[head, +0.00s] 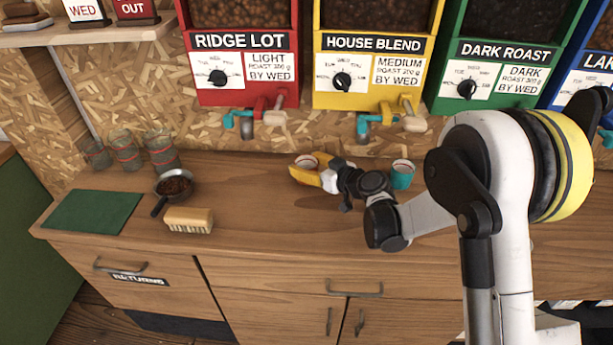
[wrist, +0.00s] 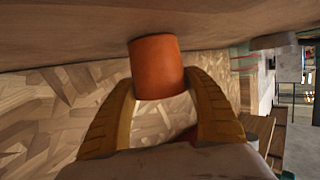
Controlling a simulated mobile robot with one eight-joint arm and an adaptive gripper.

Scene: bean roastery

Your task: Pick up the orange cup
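The orange cup (wrist: 157,66) stands on the counter and is seen close up in the wrist view, where the counter is at the top of the picture. In the head view the orange cup (head: 306,161) is partly hidden by my yellow fingers. My gripper (head: 305,170) is low over the counter. Its two fingers, also in the wrist view (wrist: 160,90), are spread with one on each side of the cup. I cannot tell whether the fingertips touch it.
A teal cup (head: 402,175) stands to the right of my gripper. A pan of beans (head: 174,185), a brush (head: 188,219) and a green mat (head: 92,211) are at the left. The front middle is clear.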

